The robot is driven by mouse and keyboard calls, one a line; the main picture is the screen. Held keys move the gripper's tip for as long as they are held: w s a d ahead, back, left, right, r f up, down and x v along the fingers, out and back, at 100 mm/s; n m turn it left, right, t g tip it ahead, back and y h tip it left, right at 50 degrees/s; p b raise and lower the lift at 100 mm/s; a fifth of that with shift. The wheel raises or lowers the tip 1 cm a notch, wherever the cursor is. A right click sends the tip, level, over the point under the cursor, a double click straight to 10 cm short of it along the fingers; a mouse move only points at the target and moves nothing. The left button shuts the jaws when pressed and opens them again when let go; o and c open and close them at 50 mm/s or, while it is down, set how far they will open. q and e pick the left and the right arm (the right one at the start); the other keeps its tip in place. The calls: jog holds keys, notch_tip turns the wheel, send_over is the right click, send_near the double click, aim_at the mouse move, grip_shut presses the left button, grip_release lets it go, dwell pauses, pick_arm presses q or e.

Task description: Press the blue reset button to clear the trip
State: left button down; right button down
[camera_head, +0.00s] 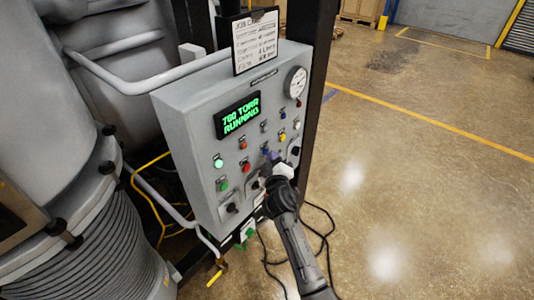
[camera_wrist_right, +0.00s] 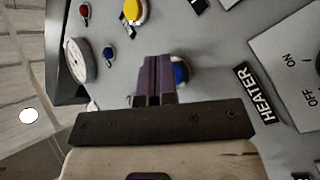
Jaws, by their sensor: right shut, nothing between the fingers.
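The grey control panel (camera_head: 205,120) carries several coloured buttons and lamps. The blue button (camera_wrist_right: 181,73) shows in the right wrist view just right of my right gripper's purple fingertips (camera_wrist_right: 155,58), partly covered by them. I cannot tell whether the fingers touch it. In the head view my right gripper (camera_head: 271,156) is at the panel's lower right, where its fingers and wrist hide part of the panel. Its fingers are together and empty. The green display (camera_head: 240,115) reads "760 TORR RUNNING". My left gripper is out of view.
A yellow button (camera_wrist_right: 133,11), a HEATER label (camera_wrist_right: 254,93) and an ON/OFF switch plate (camera_wrist_right: 290,65) are near the fingers. A round gauge (camera_head: 295,82) and a clipboard (camera_head: 255,40) are at the panel's top. Open floor (camera_head: 420,190) lies to the right.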

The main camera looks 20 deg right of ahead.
dwell(0.5)
jog(key=shift+s+d+p, duration=0.4)
jog(key=shift+s+p, duration=0.2)
jog(key=s+d+p, duration=0.1)
jog(key=s, duration=0.1)
jog(key=s+d+p, duration=0.2)
dwell(0.5)
dwell(0.7)
